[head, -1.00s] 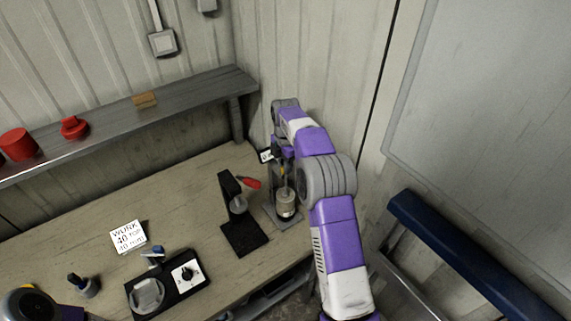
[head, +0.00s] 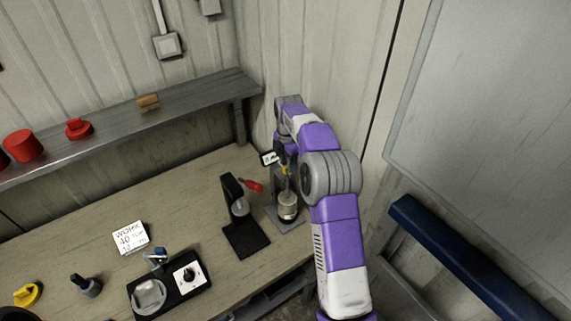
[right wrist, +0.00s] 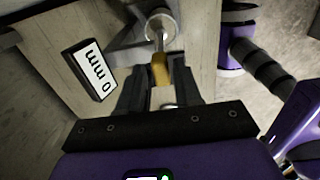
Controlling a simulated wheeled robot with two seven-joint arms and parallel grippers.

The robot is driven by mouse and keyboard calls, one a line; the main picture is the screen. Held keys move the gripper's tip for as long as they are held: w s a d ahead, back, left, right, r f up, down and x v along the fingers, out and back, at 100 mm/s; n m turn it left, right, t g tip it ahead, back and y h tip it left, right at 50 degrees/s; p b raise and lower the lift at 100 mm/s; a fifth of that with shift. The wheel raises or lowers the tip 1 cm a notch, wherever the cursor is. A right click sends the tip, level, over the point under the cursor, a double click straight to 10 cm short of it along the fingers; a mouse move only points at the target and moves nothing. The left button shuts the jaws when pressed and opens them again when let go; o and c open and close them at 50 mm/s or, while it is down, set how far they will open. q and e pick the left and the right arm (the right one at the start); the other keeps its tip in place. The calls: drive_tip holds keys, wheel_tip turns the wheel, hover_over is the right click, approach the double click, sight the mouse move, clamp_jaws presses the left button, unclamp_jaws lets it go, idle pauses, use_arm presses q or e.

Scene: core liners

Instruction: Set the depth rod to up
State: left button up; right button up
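The depth rod's brass-coloured knob (right wrist: 160,70) sits upright on a thin metal rod in the right wrist view. In the head view the yellow top of the rod (head: 285,170) shows above a pale cylinder (head: 287,207) on a small grey stand at the bench's right end. My right gripper (right wrist: 161,78) has one dark finger on each side of the knob, with no clear gap on either side. In the head view my right arm partly hides the stand's upper part. My left gripper is out of view.
A black stand with a red handle (head: 252,185) is just left of the rod's stand. A black panel with a dial (head: 188,275) and a white sign (head: 130,237) lie further left. A shelf (head: 190,105) runs along the wall. A blue rail (head: 460,255) is at right.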

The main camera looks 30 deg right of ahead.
drive_tip(key=shift+o, duration=0.7)
drive_tip(key=shift+s+a+f, duration=0.1)
drive_tip(key=shift+r, duration=0.2)
wheel_tip(320, 180, up, 7)
drive_tip(key=shift+r+p, duration=0.1)
drive_tip(key=shift+p, duration=0.2)
